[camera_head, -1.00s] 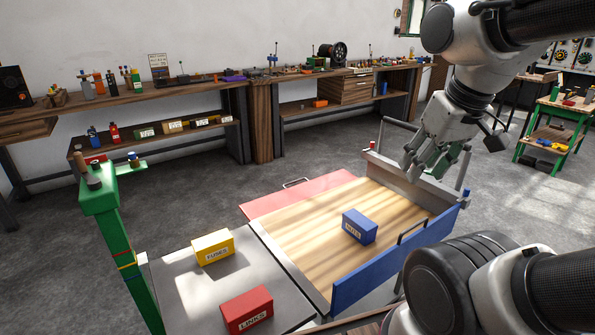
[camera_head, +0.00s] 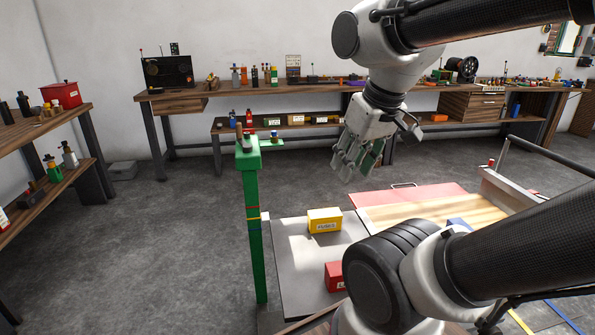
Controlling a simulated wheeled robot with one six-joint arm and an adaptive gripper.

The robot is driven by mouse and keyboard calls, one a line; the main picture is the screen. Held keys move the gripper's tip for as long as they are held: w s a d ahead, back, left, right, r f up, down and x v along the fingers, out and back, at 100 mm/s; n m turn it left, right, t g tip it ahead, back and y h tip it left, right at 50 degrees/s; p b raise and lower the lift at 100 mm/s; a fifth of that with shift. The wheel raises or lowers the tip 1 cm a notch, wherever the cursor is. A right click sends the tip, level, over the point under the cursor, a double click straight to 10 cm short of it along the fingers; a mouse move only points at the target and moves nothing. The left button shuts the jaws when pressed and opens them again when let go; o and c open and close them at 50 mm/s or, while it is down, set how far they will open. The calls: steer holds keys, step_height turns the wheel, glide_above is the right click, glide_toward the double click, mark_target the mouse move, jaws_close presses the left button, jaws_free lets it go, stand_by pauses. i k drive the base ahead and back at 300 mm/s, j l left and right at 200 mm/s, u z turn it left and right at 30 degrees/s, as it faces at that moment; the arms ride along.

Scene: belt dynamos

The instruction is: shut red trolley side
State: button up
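The red trolley side (camera_head: 415,197) is a flat red panel along the far edge of the trolley's wooden deck (camera_head: 430,212). It is folded down outward, about level with the deck, with a metal handle (camera_head: 404,185) at its outer edge. My gripper (camera_head: 354,172) hangs fingers down, left of the red side in the picture. Its fingers look spread with nothing between them, and they appear apart from the panel.
A grey table (camera_head: 290,255) beside the trolley holds a yellow box (camera_head: 325,220) and a partly hidden red box (camera_head: 336,277). A green post (camera_head: 254,220) stands at its left. A metal end wall (camera_head: 510,190) closes the trolley's right.

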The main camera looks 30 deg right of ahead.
mark_target(361, 200)
steer(key=i+j+u, duration=0.15)
steer(key=j+u, duration=0.15)
steer(key=j, duration=0.15)
steer(key=i+j+u, duration=0.15)
steer(key=j+u, duration=0.2)
steer(key=i+j+u, duration=0.9)
steer(key=i+j, duration=0.25)
steer(key=i, duration=0.15)
steer(key=i+z, duration=0.65)
steer(key=z, duration=0.3)
steer(key=i+l+z, duration=0.15)
steer(key=i+z, duration=1.4)
steer(key=i+j+z, duration=0.1)
steer(key=i+z, duration=0.15)
steer(key=z, duration=0.25)
steer(key=i+j+z, duration=0.2)
steer(key=z, duration=0.25)
steer(key=i+j+z, duration=0.35)
steer(key=z, duration=0.15)
steer(key=i+j+z, duration=0.4)
steer(key=j+z, duration=0.25)
steer(key=i+j+z, duration=0.15)
steer(key=z, duration=0.15)
steer(key=i+j+z, duration=0.1)
steer(key=j+z, duration=0.2)
steer(key=j, duration=0.2)
steer(key=j+z, duration=0.45)
steer(key=j, duration=1.3)
